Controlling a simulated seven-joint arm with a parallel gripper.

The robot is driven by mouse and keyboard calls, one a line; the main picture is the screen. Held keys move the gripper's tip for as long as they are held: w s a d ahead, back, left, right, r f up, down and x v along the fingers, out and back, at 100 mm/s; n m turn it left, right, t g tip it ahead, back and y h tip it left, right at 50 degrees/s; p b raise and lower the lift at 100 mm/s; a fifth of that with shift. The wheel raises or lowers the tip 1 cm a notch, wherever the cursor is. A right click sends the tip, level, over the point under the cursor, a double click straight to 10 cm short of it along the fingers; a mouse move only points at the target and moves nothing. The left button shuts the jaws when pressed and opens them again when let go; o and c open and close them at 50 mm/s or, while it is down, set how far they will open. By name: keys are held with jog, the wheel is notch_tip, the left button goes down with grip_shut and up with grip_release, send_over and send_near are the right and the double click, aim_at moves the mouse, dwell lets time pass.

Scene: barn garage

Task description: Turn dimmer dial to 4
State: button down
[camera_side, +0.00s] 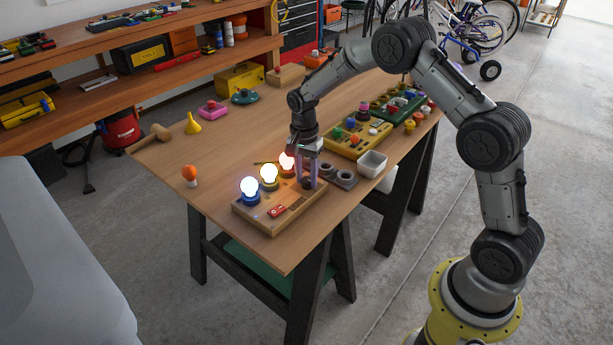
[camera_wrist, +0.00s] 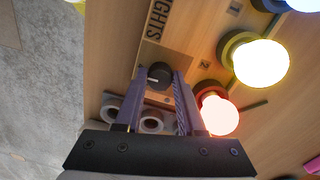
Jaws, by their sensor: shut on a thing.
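A wooden light board (camera_side: 258,220) lies on the workbench. In the wrist view, the black dimmer dial (camera_wrist: 160,74) sits on the board beside the "LIGHTS" lettering. My gripper (camera_side: 308,184) points down at the board's right end. The wrist view shows my gripper (camera_wrist: 159,73) with its two purple-grey fingers on either side of the dial, shut on it. A thin light mark shows on the dial, but I cannot read its setting. Three bulbs on the board glow: a bluish-white one (camera_side: 250,187), a yellow one (camera_side: 269,173) and a red one (camera_side: 287,161).
A red switch (camera_side: 277,210) is on the board's front. Grey cup holders (camera_side: 341,178) and a white bin (camera_side: 372,163) stand right of the board. An orange bulb (camera_side: 190,173), a yellow funnel (camera_side: 192,124) and a mallet (camera_side: 154,136) lie to the left.

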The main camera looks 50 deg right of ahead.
aim_at(304, 179)
jog(key=shift+r+m, duration=0.15)
jog(key=shift+m, duration=0.15)
jog(key=c, duration=0.5)
grip_release()
jog(key=r, duration=1.3)
jog(key=shift+w+r, duration=0.25)
jog(key=shift+r, duration=0.1)
jog(key=shift+a, duration=0.1)
